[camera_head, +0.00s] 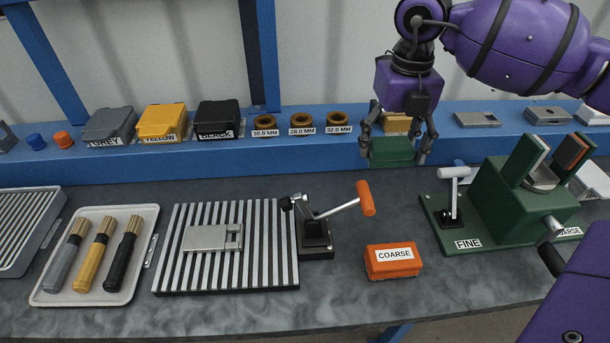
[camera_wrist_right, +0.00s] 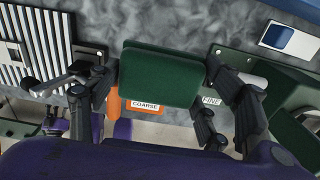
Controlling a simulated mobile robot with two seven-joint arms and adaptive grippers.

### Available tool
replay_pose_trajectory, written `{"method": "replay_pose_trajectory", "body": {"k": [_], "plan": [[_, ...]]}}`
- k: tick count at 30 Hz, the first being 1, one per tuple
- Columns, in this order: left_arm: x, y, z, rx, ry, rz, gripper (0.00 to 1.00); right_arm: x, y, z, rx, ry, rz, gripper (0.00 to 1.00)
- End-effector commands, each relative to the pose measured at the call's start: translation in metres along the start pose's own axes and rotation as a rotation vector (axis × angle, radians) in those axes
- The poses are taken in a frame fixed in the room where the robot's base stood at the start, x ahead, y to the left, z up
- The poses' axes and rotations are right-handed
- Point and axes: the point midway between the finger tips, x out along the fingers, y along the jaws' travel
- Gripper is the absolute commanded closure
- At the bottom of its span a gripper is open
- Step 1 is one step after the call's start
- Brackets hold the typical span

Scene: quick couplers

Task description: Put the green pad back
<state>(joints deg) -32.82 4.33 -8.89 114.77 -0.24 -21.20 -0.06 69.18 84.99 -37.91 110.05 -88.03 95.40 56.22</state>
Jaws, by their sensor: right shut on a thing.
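My right gripper (camera_head: 396,148) is shut on the green pad (camera_head: 392,152) and holds it in the air in front of the blue shelf. In the right wrist view the green pad (camera_wrist_right: 162,76) sits between the fingers of the right gripper (camera_wrist_right: 160,90). The orange block labelled COARSE (camera_head: 393,262) lies on the bench below, right of the clamp; it also shows in the right wrist view (camera_wrist_right: 143,108). The green fixture labelled FINE (camera_head: 505,205) stands on the bench at the right. My left gripper is not seen.
The blue shelf (camera_head: 300,155) holds grey, yellow and black boxes, several rings and metal plates. A slotted plate (camera_head: 172,274) with a toggle clamp (camera_head: 315,235) and a tray (camera_head: 60,299) with 3 brushes stand at the left. Bench between clamp and fixture is clear behind the orange block.

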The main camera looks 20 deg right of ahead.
Motion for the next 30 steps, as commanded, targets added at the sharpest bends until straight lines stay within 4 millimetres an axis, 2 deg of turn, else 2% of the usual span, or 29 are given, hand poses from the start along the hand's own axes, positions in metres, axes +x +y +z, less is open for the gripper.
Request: {"method": "replay_pose_trajectory", "body": {"k": [1, 6, 12, 20, 27, 30], "plan": [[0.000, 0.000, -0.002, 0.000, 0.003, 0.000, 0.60, 0.014, -0.001, -0.002, 0.000, 0.007, -0.002, 0.57], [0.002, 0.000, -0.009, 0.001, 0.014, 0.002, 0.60, 0.060, 0.000, -0.002, -0.001, 0.007, 0.000, 0.57], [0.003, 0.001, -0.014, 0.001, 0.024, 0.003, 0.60, 0.103, -0.001, -0.002, -0.001, 0.005, -0.001, 0.57], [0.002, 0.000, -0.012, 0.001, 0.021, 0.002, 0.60, 0.124, 0.000, -0.001, -0.001, 0.004, 0.000, 0.57], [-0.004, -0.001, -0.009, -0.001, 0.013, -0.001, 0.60, 0.155, 0.000, -0.002, -0.001, 0.003, 0.000, 0.57], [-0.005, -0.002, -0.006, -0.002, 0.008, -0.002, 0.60, 0.158, -0.001, -0.001, -0.001, 0.001, 0.000, 0.57]]}}
